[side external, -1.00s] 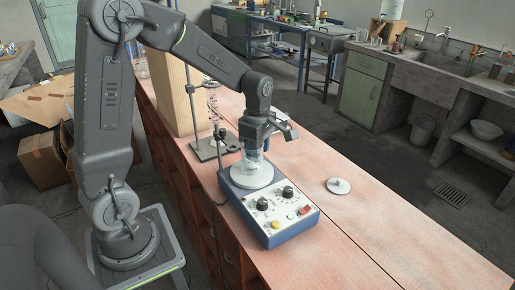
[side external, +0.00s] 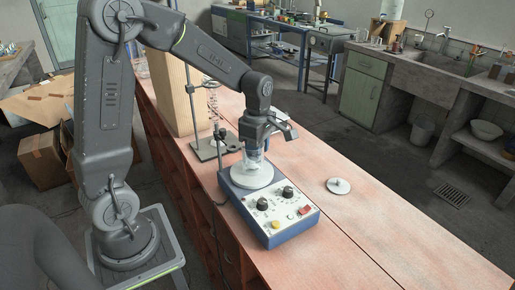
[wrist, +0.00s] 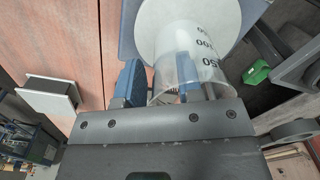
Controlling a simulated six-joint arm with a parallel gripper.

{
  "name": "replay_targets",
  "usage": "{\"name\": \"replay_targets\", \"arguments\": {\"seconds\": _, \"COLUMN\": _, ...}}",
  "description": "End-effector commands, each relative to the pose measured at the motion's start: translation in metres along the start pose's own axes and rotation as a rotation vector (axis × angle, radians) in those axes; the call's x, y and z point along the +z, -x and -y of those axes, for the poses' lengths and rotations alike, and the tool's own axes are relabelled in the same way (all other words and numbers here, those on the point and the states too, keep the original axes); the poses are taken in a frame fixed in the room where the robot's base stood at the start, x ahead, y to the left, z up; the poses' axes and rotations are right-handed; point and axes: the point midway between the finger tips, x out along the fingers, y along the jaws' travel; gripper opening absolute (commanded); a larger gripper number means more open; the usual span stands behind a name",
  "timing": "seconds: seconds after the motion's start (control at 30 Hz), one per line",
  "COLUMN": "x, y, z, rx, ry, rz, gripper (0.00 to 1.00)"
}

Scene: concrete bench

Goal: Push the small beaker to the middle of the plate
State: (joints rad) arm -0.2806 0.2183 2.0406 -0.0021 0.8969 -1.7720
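The small clear beaker (wrist: 205,62) with dark graduation marks stands on the round white plate (wrist: 178,12) of the blue-and-white hotplate. In the side view, the beaker (side external: 256,158) is toward the back part of the plate (side external: 246,180), directly under my gripper (side external: 258,148). In the wrist view, the blue fingers of my gripper (wrist: 160,80) are apart. The left finger is outside the beaker's left wall. The other finger shows through the clear glass; I cannot tell whether it is inside or behind the beaker.
The hotplate's front panel (side external: 283,212) has knobs and coloured buttons. A stand with a metal base (side external: 208,150) and a wooden post (side external: 176,95) are behind it. A white disc with a knob (side external: 338,186) lies to the right. The front right bench is clear.

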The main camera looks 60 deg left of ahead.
Motion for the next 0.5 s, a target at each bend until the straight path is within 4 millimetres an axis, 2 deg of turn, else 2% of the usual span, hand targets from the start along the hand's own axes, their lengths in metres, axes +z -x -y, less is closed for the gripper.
{"name": "replay_targets", "arguments": {"seconds": 0.33, "x": 0.000, "y": 0.002, "z": 0.000, "rx": 0.001, "ry": 0.000, "rz": 0.000, "gripper": 0.41}}
{"name": "replay_targets", "arguments": {"seconds": 0.5, "x": 0.000, "y": 0.022, "z": -0.001, "rx": 0.005, "ry": 0.000, "rz": 0.001, "gripper": 0.41}}
